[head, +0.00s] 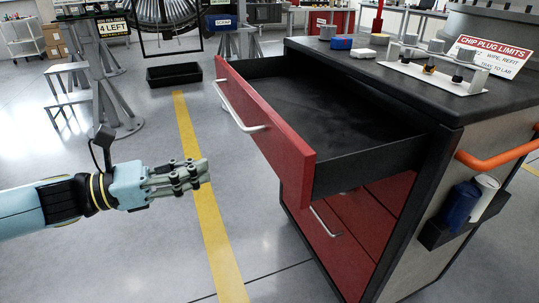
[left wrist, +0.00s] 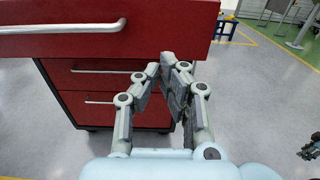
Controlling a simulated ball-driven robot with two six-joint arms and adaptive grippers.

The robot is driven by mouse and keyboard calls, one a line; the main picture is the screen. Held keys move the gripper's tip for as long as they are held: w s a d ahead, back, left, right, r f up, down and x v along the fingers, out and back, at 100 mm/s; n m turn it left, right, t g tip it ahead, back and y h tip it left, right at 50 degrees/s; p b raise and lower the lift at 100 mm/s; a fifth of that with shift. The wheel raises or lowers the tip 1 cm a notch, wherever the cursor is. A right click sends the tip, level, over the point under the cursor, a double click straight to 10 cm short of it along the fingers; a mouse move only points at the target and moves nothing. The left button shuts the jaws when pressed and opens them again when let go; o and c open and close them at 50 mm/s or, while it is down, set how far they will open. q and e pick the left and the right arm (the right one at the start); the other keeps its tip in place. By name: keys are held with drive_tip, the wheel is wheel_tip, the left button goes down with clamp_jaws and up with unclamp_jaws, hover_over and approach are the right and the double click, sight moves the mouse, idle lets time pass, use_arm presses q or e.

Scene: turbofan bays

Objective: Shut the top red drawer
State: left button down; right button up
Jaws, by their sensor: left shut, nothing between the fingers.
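The top red drawer (head: 265,120) of the tool cabinet is pulled well out, and its dark inside looks empty. It has a silver bar handle (head: 238,112) on its front. In the left wrist view the drawer front (left wrist: 160,25) crosses the top of the picture, with its handle (left wrist: 62,28) at upper left. My left gripper (head: 205,172) is shut and empty, to the left of the drawer front and apart from it. In the left wrist view its fingers (left wrist: 172,62) show in front of the cabinet, close together. My right gripper is not in the head view.
Lower red drawers (head: 325,222) are shut beneath. The cabinet top (head: 400,75) holds a rack of plugs, a sign (head: 492,58) and small boxes. An orange rail (head: 495,155) sticks out at the right side. A black tray (head: 174,74) lies on the floor behind; the floor around my left gripper is clear.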

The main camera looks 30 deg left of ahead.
sight(277, 151)
use_arm(q)
drive_tip(key=p+x, duration=0.1)
drive_tip(key=x, duration=1)
drive_tip(key=shift+w+r, duration=0.15)
drive_tip(key=shift+w, duration=0.05)
drive_tip(key=shift+w+d, duration=0.5)
drive_tip(key=shift+w, duration=0.05)
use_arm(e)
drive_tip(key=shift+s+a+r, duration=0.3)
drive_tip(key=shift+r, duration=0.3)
use_arm(q)
drive_tip(key=shift+w, duration=0.1)
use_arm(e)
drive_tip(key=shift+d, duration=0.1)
